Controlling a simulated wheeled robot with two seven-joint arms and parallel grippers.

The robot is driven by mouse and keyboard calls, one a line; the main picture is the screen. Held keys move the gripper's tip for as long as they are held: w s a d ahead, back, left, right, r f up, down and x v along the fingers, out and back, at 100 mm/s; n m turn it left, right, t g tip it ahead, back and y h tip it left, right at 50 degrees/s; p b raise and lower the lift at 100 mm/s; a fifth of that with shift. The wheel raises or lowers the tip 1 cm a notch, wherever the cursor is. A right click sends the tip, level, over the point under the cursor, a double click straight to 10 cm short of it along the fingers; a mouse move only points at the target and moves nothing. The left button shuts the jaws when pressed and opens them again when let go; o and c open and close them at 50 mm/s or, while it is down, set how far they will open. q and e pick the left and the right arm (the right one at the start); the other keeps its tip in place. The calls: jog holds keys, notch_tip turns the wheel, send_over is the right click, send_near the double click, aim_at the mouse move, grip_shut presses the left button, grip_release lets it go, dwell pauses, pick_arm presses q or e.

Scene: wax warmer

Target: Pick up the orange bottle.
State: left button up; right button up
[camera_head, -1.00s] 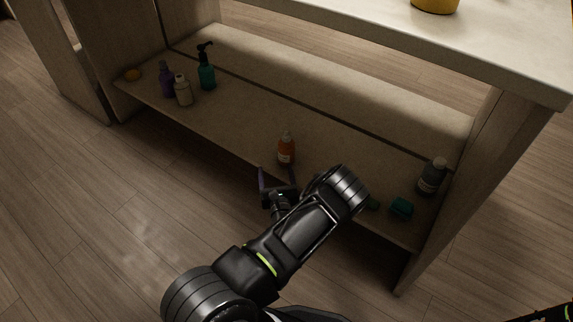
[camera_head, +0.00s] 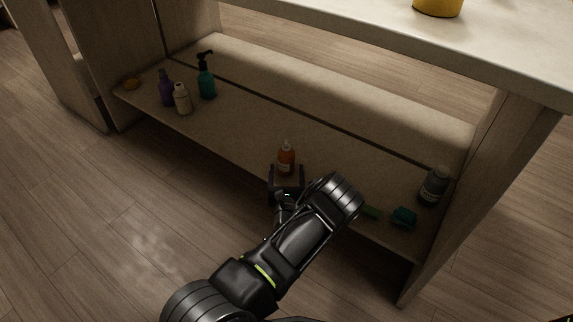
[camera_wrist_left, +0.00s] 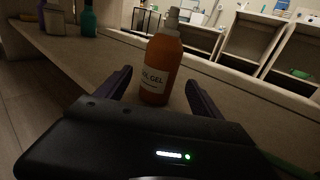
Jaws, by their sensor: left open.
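The orange bottle (camera_head: 286,158) stands upright on the low shelf, near its front edge. It has a pale cap and a white label. My left gripper (camera_head: 287,172) is at the shelf's front edge, open, just in front of the bottle. In the left wrist view the bottle (camera_wrist_left: 160,66) stands ahead, between the lines of the two spread fingers (camera_wrist_left: 158,88). Its lower part sits close to the gripper's body, and I cannot tell whether a finger touches it. My right gripper is not in view.
The shelf (camera_head: 240,118) holds a purple bottle (camera_head: 166,90), a cream bottle (camera_head: 183,101) and a teal pump bottle (camera_head: 206,78) at left.

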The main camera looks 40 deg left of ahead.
aim_at(287, 140)
pick_arm(q)
jog(key=shift+w+a+f+b, duration=0.1)
jog(key=shift+w+a+b, duration=0.25)
jog(key=shift+w+b, duration=0.05)
jog(key=b+x, duration=0.2)
jog(key=x, duration=0.1)
jog(key=shift+w+a, duration=0.15)
jog(key=shift+w, duration=0.1)
jog(key=shift+w+a, duration=0.15)
jog(key=shift+w, duration=0.1)
jog(key=shift+c, duration=0.6)
jog(key=shift+r, duration=0.25)
jog(key=c, duration=0.9)
jog(key=shift+c, duration=0.2)
notch_tip(287, 140, up, 9)
jog(key=p, duration=0.4)
jog(key=shift+p, duration=0.35)
jog(key=shift+r, duration=0.5)
